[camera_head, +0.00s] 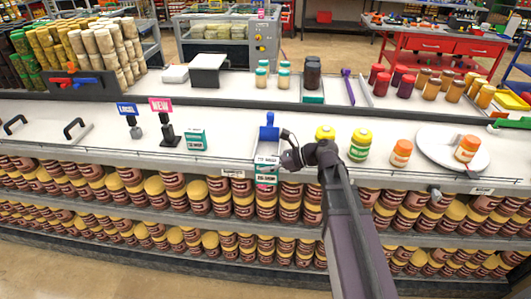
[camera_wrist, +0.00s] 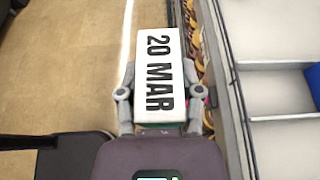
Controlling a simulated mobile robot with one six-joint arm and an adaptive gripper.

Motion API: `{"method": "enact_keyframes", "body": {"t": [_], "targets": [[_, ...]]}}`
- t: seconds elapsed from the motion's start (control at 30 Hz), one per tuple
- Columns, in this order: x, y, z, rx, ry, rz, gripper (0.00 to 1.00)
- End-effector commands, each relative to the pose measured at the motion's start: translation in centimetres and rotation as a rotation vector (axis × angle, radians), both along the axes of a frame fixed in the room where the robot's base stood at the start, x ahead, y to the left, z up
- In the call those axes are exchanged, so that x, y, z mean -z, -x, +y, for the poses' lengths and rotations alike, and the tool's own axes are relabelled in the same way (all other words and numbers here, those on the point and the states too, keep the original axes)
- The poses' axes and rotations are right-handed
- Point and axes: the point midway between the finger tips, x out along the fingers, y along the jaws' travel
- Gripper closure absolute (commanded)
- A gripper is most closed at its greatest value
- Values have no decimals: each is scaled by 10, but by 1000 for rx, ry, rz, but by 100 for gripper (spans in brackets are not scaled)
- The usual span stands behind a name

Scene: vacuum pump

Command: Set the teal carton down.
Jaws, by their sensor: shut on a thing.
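My gripper (camera_head: 287,158) is shut on a teal carton (camera_head: 266,180) at the front edge of the counter (camera_head: 225,150). In the wrist view, the carton's white face marked "20 MAR" (camera_wrist: 160,75) lies between the two fingers of my gripper (camera_wrist: 160,95), with a little teal showing at its lower end. There the carton appears in front of the counter edge, with floor and shelf jars beyond it. A second teal carton (camera_head: 196,140) stands on the counter to the left, apart from my gripper.
A blue-handled thing (camera_head: 269,132) stands behind the held carton. Yellow-lidded jars (camera_head: 360,146), an orange-lidded jar (camera_head: 401,153) and a white plate (camera_head: 435,154) are to the right. Sign stands (camera_head: 167,130) are to the left. Shelves of jars (camera_head: 200,196) lie below; some counter is bare.

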Motion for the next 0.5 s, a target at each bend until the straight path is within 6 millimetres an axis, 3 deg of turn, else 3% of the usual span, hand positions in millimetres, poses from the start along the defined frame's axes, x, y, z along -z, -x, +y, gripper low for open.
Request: {"method": "enact_keyframes", "body": {"t": [0.23,0.5], "targets": [[0,3,8,-13,0,0,97],[-4,4,3,-16,-2,1,97]]}}
